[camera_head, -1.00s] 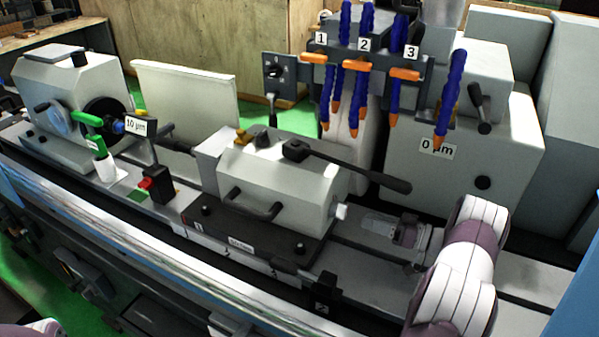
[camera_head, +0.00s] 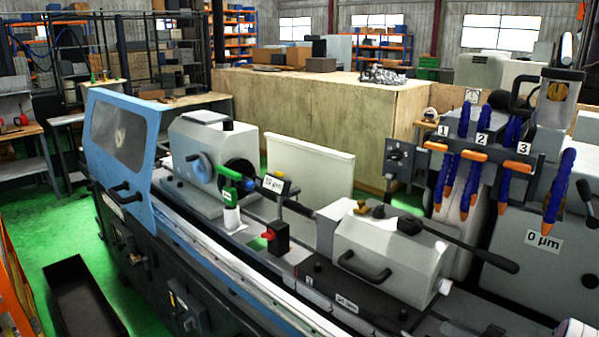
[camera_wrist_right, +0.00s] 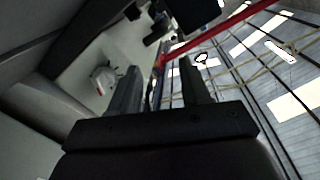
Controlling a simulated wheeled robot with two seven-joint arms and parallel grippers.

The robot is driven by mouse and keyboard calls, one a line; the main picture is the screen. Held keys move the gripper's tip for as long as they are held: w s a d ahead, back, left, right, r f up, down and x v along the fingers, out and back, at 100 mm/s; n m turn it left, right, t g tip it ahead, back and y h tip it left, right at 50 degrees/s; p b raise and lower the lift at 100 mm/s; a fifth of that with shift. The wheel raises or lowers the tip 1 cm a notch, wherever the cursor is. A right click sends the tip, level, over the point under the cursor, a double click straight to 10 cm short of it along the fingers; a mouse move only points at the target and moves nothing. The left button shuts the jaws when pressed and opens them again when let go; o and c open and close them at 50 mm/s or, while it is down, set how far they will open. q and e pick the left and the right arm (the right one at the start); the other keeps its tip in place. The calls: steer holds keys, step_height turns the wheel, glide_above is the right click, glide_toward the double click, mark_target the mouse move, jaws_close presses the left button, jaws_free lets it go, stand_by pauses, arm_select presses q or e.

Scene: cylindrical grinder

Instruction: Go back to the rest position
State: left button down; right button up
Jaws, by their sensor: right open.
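In the right wrist view my right gripper (camera_wrist_right: 160,88) is open, with its two dark fingers apart and nothing between them. My left gripper is in neither view. The cylindrical grinder fills the lower part of the head view, with its grey headstock (camera_head: 203,150), its tailstock (camera_head: 385,255) with a dark lever, and the blue coolant hoses (camera_head: 470,165) numbered 1 to 3.
A blue splash guard (camera_head: 122,140) stands at the machine's left end. A black bin (camera_head: 84,300) lies on the green floor at lower left. In the right wrist view, blurred machine surfaces lie left of the gripper.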

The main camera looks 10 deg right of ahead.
steer(key=w+a+r+m+h, duration=0.1)
steer(key=w+a+r+h, duration=0.15)
steer(key=w+h, duration=0.4)
steer(key=a+g+h, duration=0.1)
steer(key=a, duration=0.1)
steer(key=a+g+h, duration=0.1)
steer(key=a, duration=0.2)
steer(key=a+r+m+g+h, duration=0.1)
steer(key=a, duration=0.2)
steer(key=shift+s+g+h, duration=0.3)
steer(key=shift+h, duration=0.05)
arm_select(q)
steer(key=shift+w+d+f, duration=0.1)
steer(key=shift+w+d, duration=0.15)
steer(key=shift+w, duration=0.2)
arm_select(e)
steer(key=s+a+f+g, duration=0.1)
steer(key=s+a+g, duration=0.3)
steer(key=s+a, duration=0.3)
steer(key=s+a+f+g, duration=0.1)
steer(key=s+a+g, duration=0.4)
steer(key=s, duration=1.3)
steer(key=a, duration=0.3)
steer(key=shift+g, duration=0.3)
steer(key=shift+w+f, duration=0.1)
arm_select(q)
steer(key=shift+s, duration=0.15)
